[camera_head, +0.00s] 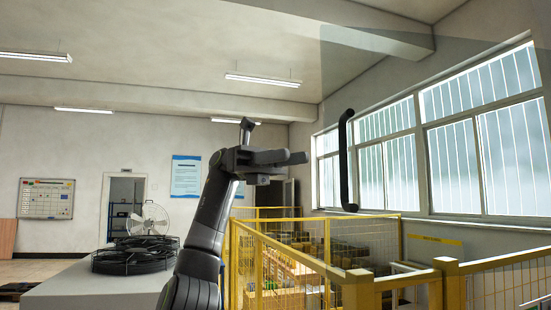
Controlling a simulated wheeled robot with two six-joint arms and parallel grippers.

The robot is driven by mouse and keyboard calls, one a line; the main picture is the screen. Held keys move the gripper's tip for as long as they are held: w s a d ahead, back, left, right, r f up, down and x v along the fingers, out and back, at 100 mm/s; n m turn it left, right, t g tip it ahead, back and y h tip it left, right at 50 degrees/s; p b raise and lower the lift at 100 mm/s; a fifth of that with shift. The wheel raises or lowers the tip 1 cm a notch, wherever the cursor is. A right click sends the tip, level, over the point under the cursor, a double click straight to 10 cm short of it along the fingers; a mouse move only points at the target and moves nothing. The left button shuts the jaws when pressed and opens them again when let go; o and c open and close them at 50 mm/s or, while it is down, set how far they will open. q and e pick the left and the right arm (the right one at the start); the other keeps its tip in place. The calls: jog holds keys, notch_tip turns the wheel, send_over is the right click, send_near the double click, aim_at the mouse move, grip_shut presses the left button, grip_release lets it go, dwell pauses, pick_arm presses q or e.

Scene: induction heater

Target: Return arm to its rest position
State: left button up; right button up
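My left arm (205,225) rises from the bottom edge, left of the middle, and bends to the right at the wrist. My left gripper (292,158) points right, raised in front of the back wall. I see it nearly side-on, so the gap between its fingers does not show. Nothing visible hangs from it. A short dark part (246,130) stands up at the wrist. My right gripper is not in view.
A grey surface (95,290) at lower left bears a round black rack (135,256); a fan (148,219) shows behind. Yellow fencing (400,284) fills the lower right. A black bent bar (344,160) stands upright right of the gripper. The space above is clear.

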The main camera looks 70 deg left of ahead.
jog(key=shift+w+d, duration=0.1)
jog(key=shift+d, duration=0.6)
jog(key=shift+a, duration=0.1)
